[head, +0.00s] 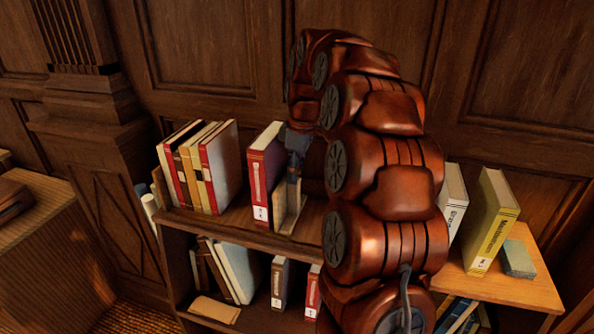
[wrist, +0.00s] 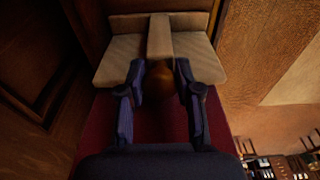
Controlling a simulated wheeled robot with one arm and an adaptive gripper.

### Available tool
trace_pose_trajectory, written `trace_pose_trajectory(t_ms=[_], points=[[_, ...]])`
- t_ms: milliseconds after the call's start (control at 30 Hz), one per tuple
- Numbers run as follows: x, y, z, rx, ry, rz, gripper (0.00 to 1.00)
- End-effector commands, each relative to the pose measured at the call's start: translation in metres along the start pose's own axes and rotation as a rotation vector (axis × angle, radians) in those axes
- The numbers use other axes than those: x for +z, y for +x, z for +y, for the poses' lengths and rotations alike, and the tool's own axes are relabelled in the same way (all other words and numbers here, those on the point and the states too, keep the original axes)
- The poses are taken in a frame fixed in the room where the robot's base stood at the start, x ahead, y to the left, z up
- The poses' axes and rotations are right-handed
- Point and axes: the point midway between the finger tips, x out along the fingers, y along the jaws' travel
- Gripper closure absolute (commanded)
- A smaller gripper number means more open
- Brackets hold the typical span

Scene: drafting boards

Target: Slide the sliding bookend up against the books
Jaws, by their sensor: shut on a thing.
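The sliding bookend (head: 291,212) is a pale wooden piece standing on the upper shelf, just right of a red book (head: 262,172). I cannot tell whether they touch. A row of books (head: 202,168) stands to the left, with a gap between it and the red book. My gripper (head: 296,142) reaches down over the bookend. My arm hides the shelf to the bookend's right.
The lower shelf holds leaning books (head: 235,270), a dark book (head: 281,284) and a red one (head: 313,292). At the right, a yellow book (head: 492,222) and a small grey-green block (head: 518,259) rest on a wooden top (head: 530,290). A panelled wall (head: 205,50) stands behind.

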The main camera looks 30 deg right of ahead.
Motion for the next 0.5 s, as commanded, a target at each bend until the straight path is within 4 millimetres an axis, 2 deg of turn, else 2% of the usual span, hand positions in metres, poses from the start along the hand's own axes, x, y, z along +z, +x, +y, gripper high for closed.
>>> trace_pose_trajectory(t_ms=[500], points=[[-0.023, 0.003, 0.000, -0.001, -0.001, 0.001, 1.00]])
